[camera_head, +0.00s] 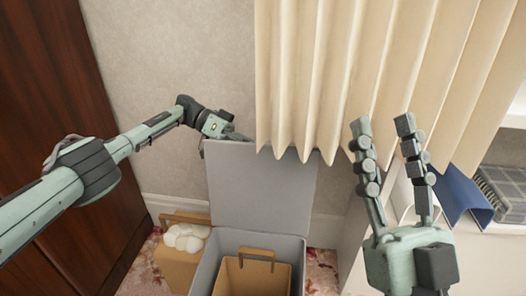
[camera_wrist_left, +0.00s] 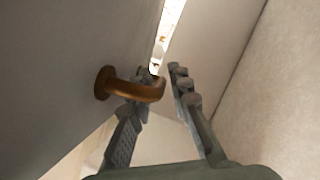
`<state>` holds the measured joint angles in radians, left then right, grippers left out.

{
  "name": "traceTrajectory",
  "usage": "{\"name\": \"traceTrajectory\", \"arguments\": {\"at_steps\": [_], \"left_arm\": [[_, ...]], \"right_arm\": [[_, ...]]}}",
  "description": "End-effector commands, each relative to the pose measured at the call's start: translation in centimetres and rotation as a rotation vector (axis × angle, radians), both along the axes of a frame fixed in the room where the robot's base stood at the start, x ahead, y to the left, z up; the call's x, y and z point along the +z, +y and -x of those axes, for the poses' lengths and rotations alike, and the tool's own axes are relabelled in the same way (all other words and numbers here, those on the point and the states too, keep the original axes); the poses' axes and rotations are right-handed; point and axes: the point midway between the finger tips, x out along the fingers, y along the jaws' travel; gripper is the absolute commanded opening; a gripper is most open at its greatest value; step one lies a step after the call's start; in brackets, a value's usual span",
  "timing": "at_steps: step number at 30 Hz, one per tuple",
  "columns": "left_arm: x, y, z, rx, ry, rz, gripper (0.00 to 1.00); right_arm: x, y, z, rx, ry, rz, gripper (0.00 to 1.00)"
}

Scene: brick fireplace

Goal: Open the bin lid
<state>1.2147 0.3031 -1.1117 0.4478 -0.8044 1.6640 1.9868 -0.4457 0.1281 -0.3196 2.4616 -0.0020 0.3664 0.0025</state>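The grey bin (camera_head: 209,262) stands at the bottom centre of the head view. Its lid (camera_head: 262,190) is raised close to upright against the wall side. My left gripper (camera_head: 236,137) is at the lid's top left edge, its fingers partly hidden there. In the left wrist view a copper-brown handle (camera_wrist_left: 132,88) sticks out from a grey surface. The left gripper (camera_wrist_left: 160,95) has its fingers apart, with the handle's bend between them and crossing one finger. My right gripper (camera_head: 383,124) is open and empty, raised at the right, away from the bin.
A brown box (camera_head: 250,275) with a handle sits inside the bin. A tan container (camera_head: 178,267) with white rounded items (camera_head: 186,237) stands left of it. Dark wood (camera_head: 45,110) stands at left.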

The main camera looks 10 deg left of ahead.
Motion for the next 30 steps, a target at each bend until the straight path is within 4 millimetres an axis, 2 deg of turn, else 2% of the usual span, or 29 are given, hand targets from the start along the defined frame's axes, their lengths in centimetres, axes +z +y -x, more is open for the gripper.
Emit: {"name": "traceTrajectory", "arguments": {"at_steps": [5,12,18,22,30], "left_arm": [[1.8,0.1,0.0,-0.001,-0.005,0.002,0.19],[6.5,0.1,-0.1,0.000,-0.006,0.000,0.19],[9.3,0.0,0.0,0.000,-0.002,0.000,0.19],[9.9,0.0,0.0,0.001,0.000,0.000,0.19],[10.0,0.0,0.0,0.001,0.000,0.000,0.19]], "right_arm": [[0.1,0.0,0.0,0.001,-0.001,-0.001,0.40],[0.0,0.0,0.0,0.000,0.000,0.000,0.40],[0.0,0.0,0.0,0.000,0.000,0.000,0.40],[0.0,0.0,0.0,0.000,0.000,0.000,0.40],[0.0,0.0,0.0,0.000,0.000,0.000,0.40]]}}
